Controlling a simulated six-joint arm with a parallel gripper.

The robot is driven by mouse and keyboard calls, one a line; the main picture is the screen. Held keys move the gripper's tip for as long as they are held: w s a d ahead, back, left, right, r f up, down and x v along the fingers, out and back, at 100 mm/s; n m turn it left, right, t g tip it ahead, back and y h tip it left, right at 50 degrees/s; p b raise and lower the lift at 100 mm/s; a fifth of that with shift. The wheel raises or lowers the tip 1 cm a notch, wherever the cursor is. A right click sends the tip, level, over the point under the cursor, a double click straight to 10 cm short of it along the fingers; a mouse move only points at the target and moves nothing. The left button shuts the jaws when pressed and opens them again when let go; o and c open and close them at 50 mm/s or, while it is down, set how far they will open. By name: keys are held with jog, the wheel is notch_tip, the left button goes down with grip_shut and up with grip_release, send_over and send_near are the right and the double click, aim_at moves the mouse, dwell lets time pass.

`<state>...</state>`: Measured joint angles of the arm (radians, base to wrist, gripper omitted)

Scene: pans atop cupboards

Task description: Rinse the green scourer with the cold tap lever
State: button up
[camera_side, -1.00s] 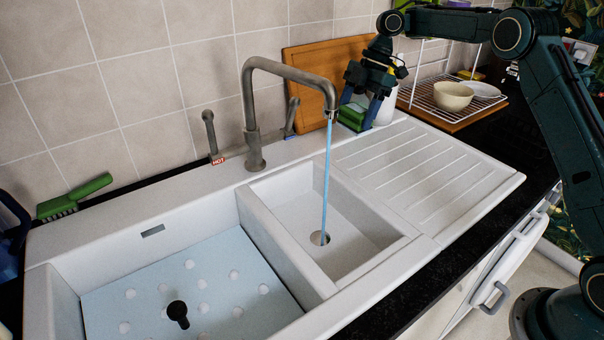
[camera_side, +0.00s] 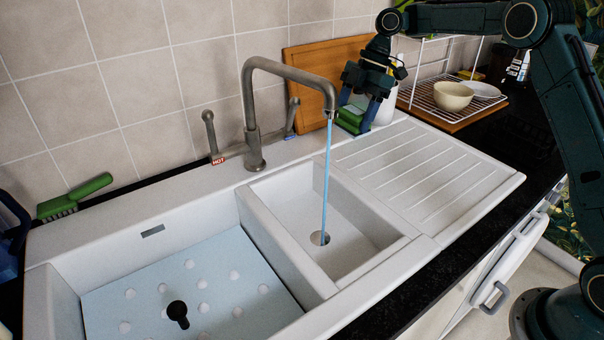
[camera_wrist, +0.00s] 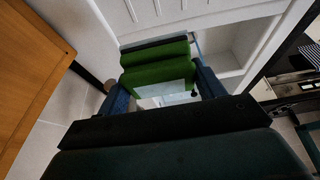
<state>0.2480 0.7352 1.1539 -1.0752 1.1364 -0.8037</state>
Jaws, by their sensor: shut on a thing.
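The green scourer (camera_side: 351,119) is between the blue fingers of my gripper (camera_side: 357,107), just right of the falling water and near the back of the sink. In the wrist view the scourer (camera_wrist: 158,74) shows green with a paler part, between the two fingers. My gripper is shut on it. The metal tap (camera_side: 252,110) arches over the small basin, and a blue-tinted stream (camera_side: 326,185) falls from its spout to the drain. The scourer looks close to the stream; I cannot tell if they touch. The cold tap lever (camera_side: 293,115) stands tilted behind the spout, above a blue label.
The hot lever (camera_side: 210,134) stands left, above a red label. A wooden board (camera_side: 307,62) leans on the wall, near a white bottle (camera_side: 388,106). A green brush (camera_side: 75,198) lies far left. The ribbed drainer (camera_side: 430,170) is clear. A rack (camera_side: 430,92) holds a bowl.

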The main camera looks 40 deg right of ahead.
jog(key=s+a, duration=0.8)
jog(key=s, duration=0.2)
jog(key=s+a+f, duration=0.1)
jog(key=s, duration=0.7)
jog(key=s+a+f, duration=0.2)
jog(key=s, duration=0.6)
jog(key=shift+f, duration=0.25)
jog(key=shift+w, duration=0.2)
jog(key=w+a+f, duration=0.1)
jog(key=w+a, duration=0.1)
jog(key=w, duration=0.4)
jog(key=w+a+f, duration=0.1)
jog(key=w+a, duration=0.1)
jog(key=w, duration=0.5)
jog(key=shift+a+f, duration=0.25)
jog(key=shift+f, duration=0.15)
jog(key=shift+w+d, duration=0.2)
jog(key=shift+d, duration=0.4)
dwell(0.5)
jog(key=shift+s+a, duration=0.2)
jog(key=shift+a, duration=0.4)
